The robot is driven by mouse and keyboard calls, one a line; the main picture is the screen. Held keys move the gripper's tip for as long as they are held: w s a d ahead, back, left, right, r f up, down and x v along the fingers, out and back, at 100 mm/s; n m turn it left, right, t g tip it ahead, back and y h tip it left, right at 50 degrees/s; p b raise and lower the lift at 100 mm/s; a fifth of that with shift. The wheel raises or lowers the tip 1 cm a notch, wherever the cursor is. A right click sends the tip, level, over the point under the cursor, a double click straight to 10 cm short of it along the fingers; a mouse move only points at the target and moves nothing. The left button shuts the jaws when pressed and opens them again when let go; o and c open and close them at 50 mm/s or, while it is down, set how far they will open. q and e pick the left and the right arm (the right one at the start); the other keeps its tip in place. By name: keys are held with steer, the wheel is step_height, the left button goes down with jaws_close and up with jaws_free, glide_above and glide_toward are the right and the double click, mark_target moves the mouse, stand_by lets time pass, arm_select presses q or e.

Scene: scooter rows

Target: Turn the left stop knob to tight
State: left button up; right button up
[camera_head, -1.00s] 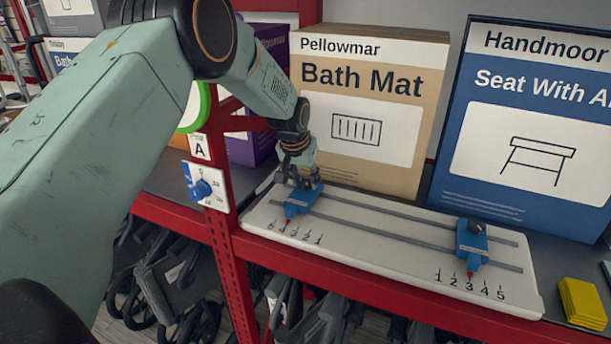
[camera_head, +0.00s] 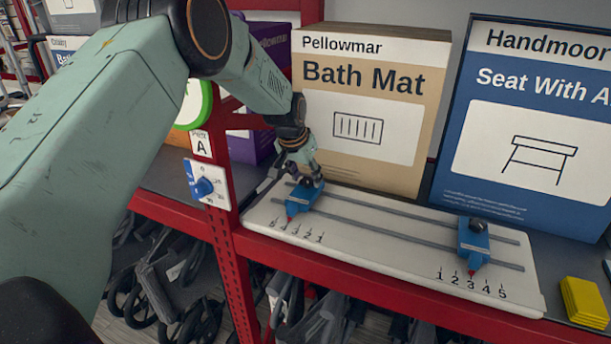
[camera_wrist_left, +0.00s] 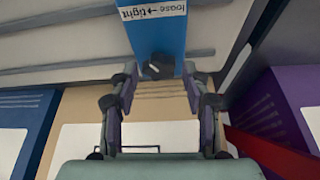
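The left stop (camera_head: 303,201) is a blue block on the left part of the white rail board (camera_head: 385,237), its red pointer near the high end of the left scale. In the left wrist view the blue stop (camera_wrist_left: 158,36) carries a white "loose → tight" label with an arrow. Its dark knob (camera_wrist_left: 158,66) shows between the fingertips. My left gripper (camera_head: 304,181) is over the stop; in the wrist view its fingers (camera_wrist_left: 160,80) are spread, with gaps visible either side of the knob. My right gripper is not in view.
A second blue stop (camera_head: 473,242) with a dark knob sits on the right of the board. A Bath Mat box (camera_head: 365,110) and a blue seat box (camera_head: 530,120) stand behind. A blue dial (camera_head: 203,187) is on the red post. Yellow pads (camera_head: 584,303) lie right.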

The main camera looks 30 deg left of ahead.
arm_select(q)
steer(key=shift+o, duration=0.9)
steer(key=shift+s, duration=0.1)
steer(key=shift+r, duration=0.25)
steer(key=v, duration=1.1)
steer(key=shift+r, duration=0.2)
steer(key=shift+s, duration=0.1)
